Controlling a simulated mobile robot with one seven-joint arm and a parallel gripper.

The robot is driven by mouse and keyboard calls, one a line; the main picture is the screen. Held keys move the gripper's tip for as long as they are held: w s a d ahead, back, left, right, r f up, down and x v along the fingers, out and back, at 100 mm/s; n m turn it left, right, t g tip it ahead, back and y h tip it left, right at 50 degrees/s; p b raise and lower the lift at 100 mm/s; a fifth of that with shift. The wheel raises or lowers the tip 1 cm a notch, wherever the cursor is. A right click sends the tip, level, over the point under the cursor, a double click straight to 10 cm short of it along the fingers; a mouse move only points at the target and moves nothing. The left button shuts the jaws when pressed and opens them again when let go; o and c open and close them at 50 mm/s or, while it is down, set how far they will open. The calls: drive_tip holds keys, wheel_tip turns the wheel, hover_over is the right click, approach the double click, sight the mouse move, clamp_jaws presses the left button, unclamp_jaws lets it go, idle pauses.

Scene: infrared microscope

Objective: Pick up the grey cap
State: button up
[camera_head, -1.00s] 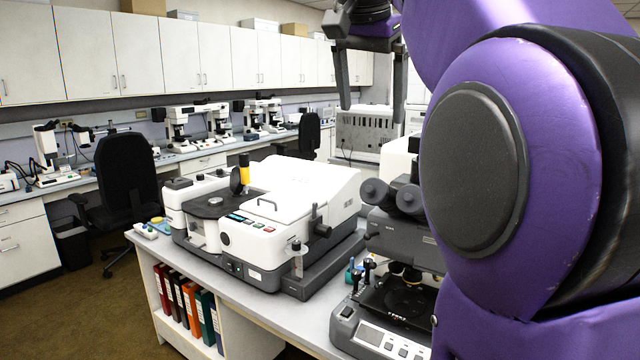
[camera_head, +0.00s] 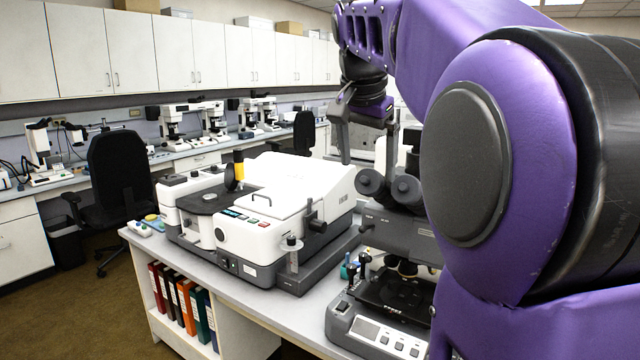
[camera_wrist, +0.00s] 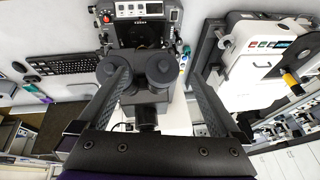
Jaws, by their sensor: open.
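I cannot tell for certain which part is the grey cap. Two round dark grey eyepiece ends (camera_head: 370,182) sit on the microscope (camera_head: 400,235); they also show in the wrist view (camera_wrist: 162,67). A small dark grey top (camera_head: 291,241) sits on a clear cylinder at the front of the white instrument (camera_head: 275,205). My gripper (camera_head: 368,164) is open and empty, fingers pointing down, just above the eyepieces in the head view. In the wrist view its fingers (camera_wrist: 160,82) spread on either side of the eyepieces, with no visible contact.
The bench (camera_head: 290,310) carries both instruments close together. A keyboard (camera_wrist: 65,64) lies beside the microscope. A yellow-and-black upright part (camera_head: 239,168) stands on the white instrument. A black chair (camera_head: 121,175) and a far counter with several microscopes stand behind.

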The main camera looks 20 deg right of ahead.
sight(367, 177)
drive_tip(key=x, duration=0.3)
drive_tip(key=shift+w, duration=0.2)
drive_tip(key=shift+f, duration=0.45)
drive_tip(key=shift+w+d+f, duration=0.1)
drive_tip(key=shift+w+d, duration=0.05)
drive_tip(key=shift+w, duration=0.1)
drive_tip(key=c, duration=1.3)
drive_tip(key=shift+r, duration=0.45)
